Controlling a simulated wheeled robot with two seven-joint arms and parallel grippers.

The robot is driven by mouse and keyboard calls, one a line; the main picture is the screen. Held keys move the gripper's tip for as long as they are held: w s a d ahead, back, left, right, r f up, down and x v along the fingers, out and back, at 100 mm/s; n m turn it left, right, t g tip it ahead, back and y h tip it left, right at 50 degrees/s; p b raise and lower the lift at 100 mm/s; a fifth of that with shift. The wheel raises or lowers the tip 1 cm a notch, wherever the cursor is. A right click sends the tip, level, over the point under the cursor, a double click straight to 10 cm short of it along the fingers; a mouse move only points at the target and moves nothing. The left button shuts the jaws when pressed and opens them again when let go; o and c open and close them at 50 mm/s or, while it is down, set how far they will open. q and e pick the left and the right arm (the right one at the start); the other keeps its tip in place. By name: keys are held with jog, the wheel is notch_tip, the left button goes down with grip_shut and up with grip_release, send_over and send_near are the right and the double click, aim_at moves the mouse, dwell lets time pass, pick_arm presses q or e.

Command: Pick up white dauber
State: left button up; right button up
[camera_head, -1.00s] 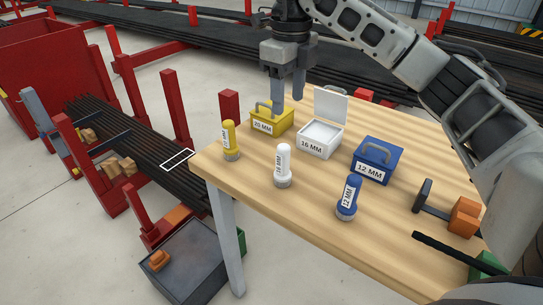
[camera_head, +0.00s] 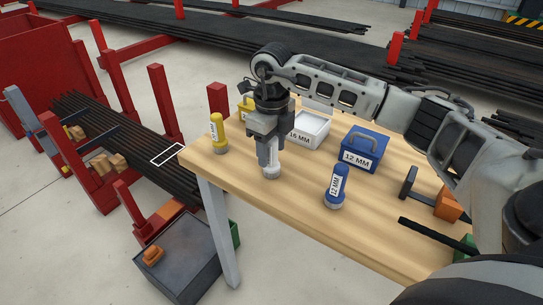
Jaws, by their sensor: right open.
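The white dauber (camera_head: 271,172) stands upright on the wooden table (camera_head: 290,215). Only its lower part shows; my right gripper hides its upper part. My right gripper (camera_head: 268,158) points down with its fingers at the dauber, open. I cannot tell whether the fingers touch it. My left gripper is not in view.
A yellow dauber (camera_head: 218,133) stands to the left and a blue dauber (camera_head: 337,187) to the right. Behind are the white 16 MM box (camera_head: 310,132), the blue 12 MM box (camera_head: 365,150) and a partly hidden yellow box (camera_head: 244,108). The table's front is clear.

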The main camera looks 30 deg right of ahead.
jog(key=shift+f, duration=0.25)
jog(key=c, duration=1.1)
jog(key=shift+o, duration=0.2)
jog(key=shift+r, duration=0.1)
jog(key=shift+r, duration=0.4)
notch_tip(320, 180, up, 2)
jog(key=shift+r, duration=0.2)
jog(key=s+r+b, duration=0.1)
jog(key=s+r, duration=0.4)
jog(key=s, duration=0.2)
jog(key=s+a+r+b, duration=0.1)
jog(key=s+r, duration=0.3)
jog(key=s, duration=0.3)
jog(key=shift+r, duration=0.35)
